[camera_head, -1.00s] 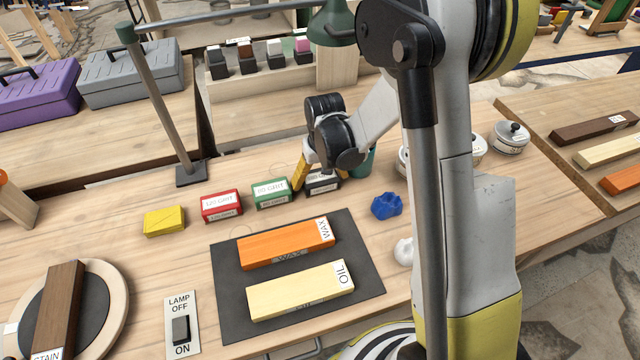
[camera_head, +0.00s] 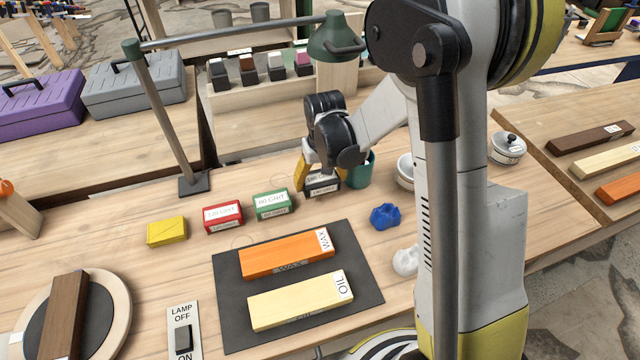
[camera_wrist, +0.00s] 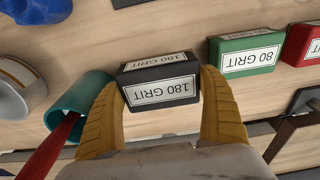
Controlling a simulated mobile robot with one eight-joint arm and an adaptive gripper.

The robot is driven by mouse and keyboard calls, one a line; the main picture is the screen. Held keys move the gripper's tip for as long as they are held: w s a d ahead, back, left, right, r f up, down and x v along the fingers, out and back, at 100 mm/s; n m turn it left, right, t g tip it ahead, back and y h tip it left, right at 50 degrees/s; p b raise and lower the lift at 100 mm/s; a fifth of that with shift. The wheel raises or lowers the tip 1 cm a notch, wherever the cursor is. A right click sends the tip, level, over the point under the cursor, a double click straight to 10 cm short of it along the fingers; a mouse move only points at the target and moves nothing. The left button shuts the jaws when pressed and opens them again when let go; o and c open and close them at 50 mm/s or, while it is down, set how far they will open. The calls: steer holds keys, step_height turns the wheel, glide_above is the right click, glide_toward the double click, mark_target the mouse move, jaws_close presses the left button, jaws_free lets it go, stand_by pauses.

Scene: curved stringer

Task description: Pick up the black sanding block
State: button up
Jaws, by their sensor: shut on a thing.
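The black sanding block (camera_head: 321,185) has a white "180 GRIT" label and is at the right end of the row of blocks. In the wrist view the black block (camera_wrist: 160,83) sits between the two yellow fingers of my gripper (camera_wrist: 162,108), which press on its two ends. In the head view my gripper (camera_head: 322,176) reaches down onto the block from behind, and its wrist hides part of the block's top. I cannot tell whether the block is clear of the table.
The green block (camera_head: 272,204), red block (camera_head: 222,217) and yellow block (camera_head: 166,231) stand to the left. A teal cup (camera_head: 358,170) is close on the right. Blue putty (camera_head: 385,216) and a dark mat (camera_head: 230,300) with two wood bars are in front.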

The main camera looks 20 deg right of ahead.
steer(key=s+d+r+p, duration=0.1)
steer(key=s+r, duration=0.1)
steer(key=s, duration=0.1)
steer(key=s+d+r+p, duration=0.1)
steer(key=s+r, duration=0.1)
steer(key=s, duration=0.2)
steer(key=s+d+r+p, duration=0.1)
steer(key=s+d+r, duration=0.1)
steer(key=s+r, duration=0.1)
steer(key=shift+s+d, duration=0.1)
steer(key=shift+s, duration=0.35)
steer(key=shift+o, duration=1.1)
steer(key=shift+c, duration=0.9)
